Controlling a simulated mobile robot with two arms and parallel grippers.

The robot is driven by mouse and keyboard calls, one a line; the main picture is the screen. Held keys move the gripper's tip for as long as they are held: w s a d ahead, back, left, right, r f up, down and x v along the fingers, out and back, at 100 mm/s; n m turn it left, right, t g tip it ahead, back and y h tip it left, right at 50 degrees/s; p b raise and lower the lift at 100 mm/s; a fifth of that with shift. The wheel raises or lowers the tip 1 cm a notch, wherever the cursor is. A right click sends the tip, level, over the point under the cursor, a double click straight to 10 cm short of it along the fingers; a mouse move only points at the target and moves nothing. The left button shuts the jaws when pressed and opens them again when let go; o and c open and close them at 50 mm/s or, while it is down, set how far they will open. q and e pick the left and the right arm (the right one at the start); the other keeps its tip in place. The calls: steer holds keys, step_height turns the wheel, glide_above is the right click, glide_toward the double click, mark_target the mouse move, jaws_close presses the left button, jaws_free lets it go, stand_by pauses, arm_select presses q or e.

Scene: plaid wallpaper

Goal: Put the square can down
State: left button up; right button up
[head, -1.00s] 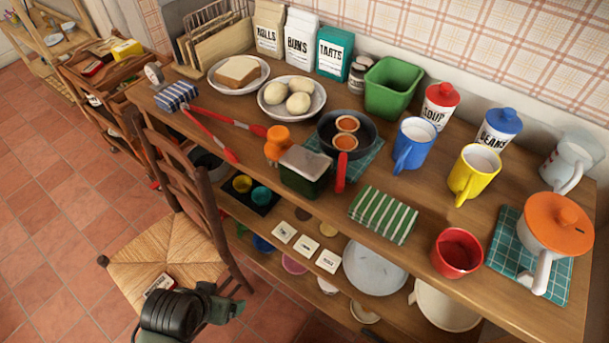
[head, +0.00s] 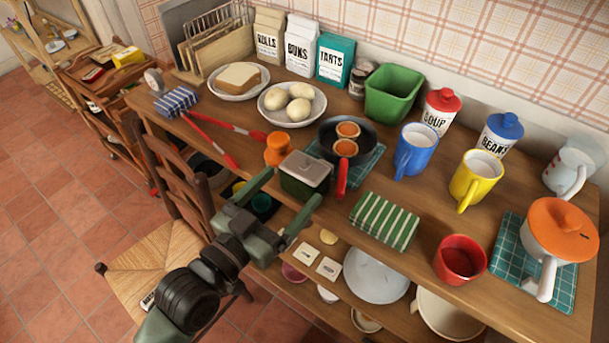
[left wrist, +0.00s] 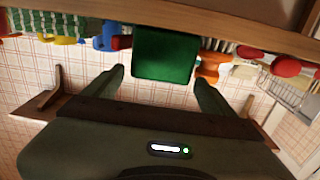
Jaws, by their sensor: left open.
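The square can (head: 306,174), dark green with a grey lid, stands upright on the wooden counter (head: 480,222) at its front edge. My left gripper (head: 293,188) is open in front of it, one fingertip toward each side. The left wrist view is upside down and shows the green can (left wrist: 165,55) just beyond and between the spread fingertips (left wrist: 163,82). I cannot tell whether a finger touches the can. My right gripper is not in view.
A chair (head: 150,255) stands left of my arm. A lower shelf holds plates and cards.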

mark_target(314, 157)
arm_select(q)
steer(key=x, duration=0.3)
steer(key=p+x, duration=0.1)
steer(key=x, duration=0.1)
steer(key=shift+w+d+r, duration=0.15)
steer(key=shift+w+r, duration=0.1)
steer(key=shift+w, duration=0.15)
steer(key=shift+w+d+f, duration=0.1)
steer(key=shift+w+d, duration=0.1)
steer(key=c, duration=1.2)
steer(key=shift+c, duration=1.2)
steer(key=shift+r, duration=0.25)
